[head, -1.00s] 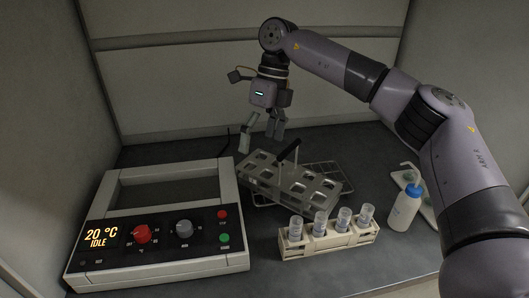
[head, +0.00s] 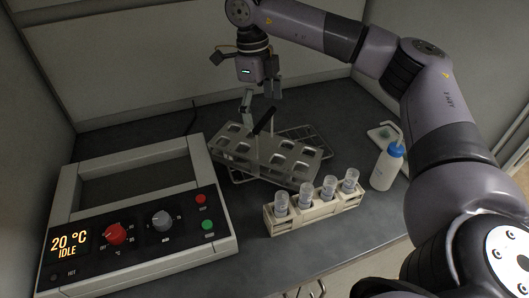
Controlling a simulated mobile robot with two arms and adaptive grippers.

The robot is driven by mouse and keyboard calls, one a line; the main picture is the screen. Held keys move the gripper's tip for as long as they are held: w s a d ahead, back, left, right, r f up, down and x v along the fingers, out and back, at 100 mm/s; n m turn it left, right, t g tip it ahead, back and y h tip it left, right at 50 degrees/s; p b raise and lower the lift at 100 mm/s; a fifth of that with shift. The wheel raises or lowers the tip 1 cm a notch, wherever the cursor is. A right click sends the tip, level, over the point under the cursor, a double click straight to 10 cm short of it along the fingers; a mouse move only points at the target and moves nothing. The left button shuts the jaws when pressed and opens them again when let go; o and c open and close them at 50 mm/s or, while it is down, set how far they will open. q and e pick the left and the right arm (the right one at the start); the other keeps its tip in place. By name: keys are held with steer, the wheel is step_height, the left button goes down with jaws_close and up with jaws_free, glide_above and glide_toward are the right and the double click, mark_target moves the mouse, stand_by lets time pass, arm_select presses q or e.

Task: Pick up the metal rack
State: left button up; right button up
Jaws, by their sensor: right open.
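My right gripper (head: 258,108) points down at the rear of the rack, close behind the handle. Its fingers are apart, with nothing visible between them. I cannot tell how much height separates the fingertips from the handle. My left gripper is not in view.
A heating bath (head: 190,247) with red and grey knobs and a display reading 20 °C IDLE stands at left. A pale holder (head: 316,209) with several capped vials stands in front of the rack. A wash bottle (head: 385,168) stands at right. Walls enclose the back and left.

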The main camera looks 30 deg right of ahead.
steer(key=shift+s+f, duration=0.15)
steer(key=shift+f, duration=0.35)
steer(key=p, duration=0.1)
glide_above(265, 146)
step_height(265, 146, down, 5)
steer(key=shift+s+f, duration=0.1)
steer(key=shift+f, duration=0.05)
steer(key=shift+a, duration=0.1)
steer(key=shift+c, duration=0.2)
steer(key=c, duration=1.6)
steer(key=shift+o, duration=0.2)
